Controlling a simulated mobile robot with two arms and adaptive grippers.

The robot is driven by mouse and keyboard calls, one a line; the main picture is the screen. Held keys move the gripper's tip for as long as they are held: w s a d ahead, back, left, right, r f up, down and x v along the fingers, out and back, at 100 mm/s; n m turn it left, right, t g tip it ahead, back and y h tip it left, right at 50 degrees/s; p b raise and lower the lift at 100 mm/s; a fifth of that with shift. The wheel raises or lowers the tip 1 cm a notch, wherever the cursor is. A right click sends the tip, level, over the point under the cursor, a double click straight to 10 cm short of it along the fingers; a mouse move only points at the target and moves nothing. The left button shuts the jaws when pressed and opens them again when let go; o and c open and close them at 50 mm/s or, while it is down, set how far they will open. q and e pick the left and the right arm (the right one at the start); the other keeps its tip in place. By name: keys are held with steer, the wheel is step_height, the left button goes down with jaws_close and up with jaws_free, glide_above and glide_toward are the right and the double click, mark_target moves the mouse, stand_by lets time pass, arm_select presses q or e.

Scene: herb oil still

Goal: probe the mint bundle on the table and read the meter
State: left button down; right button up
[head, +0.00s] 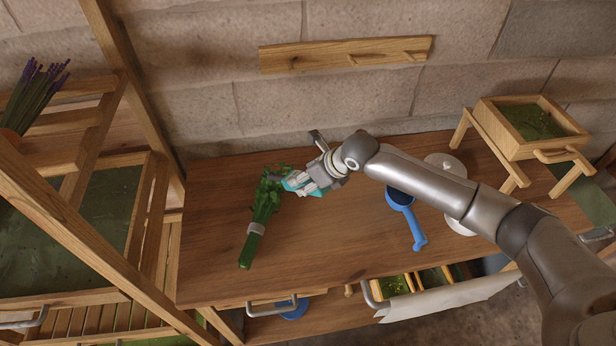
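The mint bundle (262,215) lies on the wooden table (310,245), its leafy end toward the wall and its cut stems toward the front edge, with a pale band around the stems. My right gripper (296,184) reaches in from the right, beside the leafy end, very close to it; I cannot tell whether they touch. Teal parts show at its fingers; whether they belong to a held meter or to the gripper is unclear, and so is how far it is open. No meter display can be read. My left gripper is not in view.
A blue ladle-like tool (408,215) and a pale round plate or disc (460,226), partly behind my arm, lie on the table. A wooden stand with a tray (525,123) is at the back right. Slatted wooden racks (140,215) stand at left. A peg rail (345,53) hangs above.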

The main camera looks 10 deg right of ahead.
steer(key=p+v, duration=0.6)
steer(key=shift+w+a+r, duration=0.25)
steer(key=shift+r, duration=0.35)
steer(key=shift+s+d+r+p, duration=0.25)
steer(key=shift+r+p, duration=0.1)
steer(key=shift+r, duration=0.2)
steer(key=b+x, duration=0.4)
steer(key=x, duration=0.1)
steer(key=b+x, duration=0.3)
steer(key=shift+s+d+f, duration=0.35)
steer(key=shift+s+f, duration=0.05)
steer(key=shift+r+p, duration=0.35)
steer(key=shift+r, duration=0.05)
steer(key=shift+s+d, duration=0.1)
steer(key=shift+s+d, duration=0.1)
